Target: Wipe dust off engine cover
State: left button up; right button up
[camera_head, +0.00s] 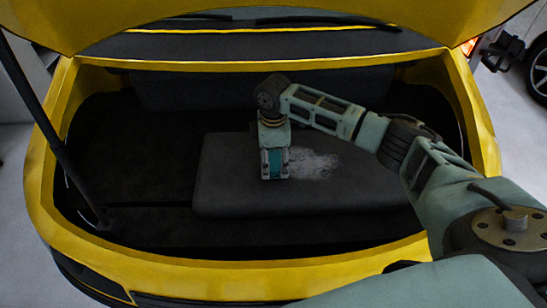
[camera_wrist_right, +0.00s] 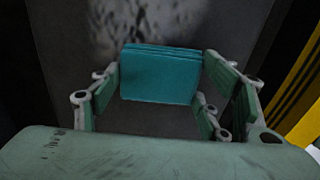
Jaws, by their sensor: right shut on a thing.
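The dark grey engine cover (camera_head: 225,180) lies inside the open compartment of a yellow car. A pale patch of dust (camera_head: 312,163) shows on it, just right of my right gripper. My right gripper (camera_head: 274,172) points down over the cover and is shut on a teal block-like wiper (camera_head: 274,160). In the right wrist view the wiper (camera_wrist_right: 160,75) sits between the fingers of the gripper (camera_wrist_right: 165,92), with the dust (camera_wrist_right: 130,25) beyond it. Whether the wiper touches the cover is hard to tell. My left gripper is not in view.
The yellow body rim (camera_head: 260,272) surrounds the compartment, and the raised yellow lid (camera_head: 270,20) hangs above it. A dark strut (camera_head: 45,125) stands at the left. The dark floor left of the cover is clear. A wheel (camera_head: 540,70) is at the far right.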

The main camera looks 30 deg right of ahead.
aim_at(332, 168)
jog(key=shift+f, duration=0.7)
